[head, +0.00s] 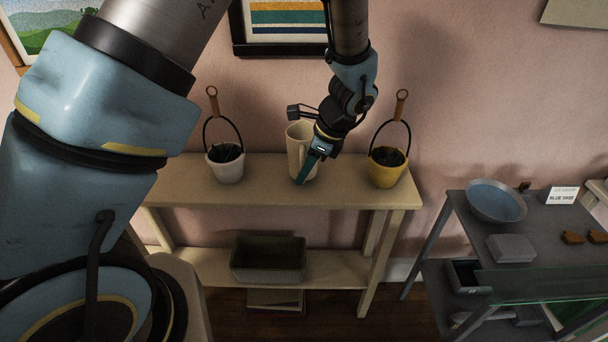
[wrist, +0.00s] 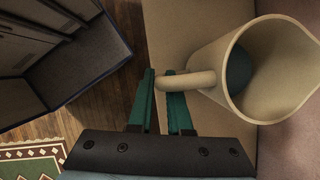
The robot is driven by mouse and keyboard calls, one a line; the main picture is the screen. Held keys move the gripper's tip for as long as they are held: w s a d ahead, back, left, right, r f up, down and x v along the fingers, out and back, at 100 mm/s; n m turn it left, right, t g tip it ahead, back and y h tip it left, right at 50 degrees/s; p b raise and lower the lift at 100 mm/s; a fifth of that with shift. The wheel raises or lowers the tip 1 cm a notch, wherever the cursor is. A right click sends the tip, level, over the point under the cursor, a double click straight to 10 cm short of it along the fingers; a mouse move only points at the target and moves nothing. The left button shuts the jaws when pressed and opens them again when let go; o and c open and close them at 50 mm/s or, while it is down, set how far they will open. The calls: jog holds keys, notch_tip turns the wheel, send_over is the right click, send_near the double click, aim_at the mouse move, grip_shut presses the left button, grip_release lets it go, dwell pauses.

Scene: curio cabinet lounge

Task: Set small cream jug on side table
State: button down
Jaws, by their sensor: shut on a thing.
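The small cream jug (head: 299,148) stands upright on the top of the pale wooden side table (head: 260,192), between two pots. In the wrist view the jug (wrist: 262,80) is at the right, with its open mouth showing and something dark inside. My gripper (head: 304,178) reaches down in front of the jug in the head view. In the wrist view my gripper (wrist: 165,88) has its green fingers on either side of the jug's handle, shut on it. The fingers hide part of the jug's lower side in the head view.
A white pot (head: 225,170) stands left of the jug and a yellow pot (head: 387,172) right, both with tall loop handles. A dark bin (head: 268,262) sits on the lower shelf. A grey table (head: 470,222) with a blue bowl (head: 495,200) stands to the right.

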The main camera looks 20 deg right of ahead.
jog(key=shift+f, duration=1)
jog(key=shift+f, duration=0.1)
jog(key=c, duration=0.8)
grip_release()
jog(key=shift+c, duration=0.2)
jog(key=b+v, duration=0.3)
jog(key=v, duration=0.9)
jog(key=w+a+n+h, duration=0.2)
jog(key=a+n, duration=1)
jog(key=a, duration=0.5)
jog(key=w+a+r+n+g+h, duration=0.1)
jog(key=w+a+n, duration=0.1)
jog(key=a+n, duration=1)
jog(key=a, duration=0.5)
jog(key=shift+w+n+h, duration=0.25)
jog(key=shift+n+h, duration=0.05)
jog(key=shift+h, duration=0.1)
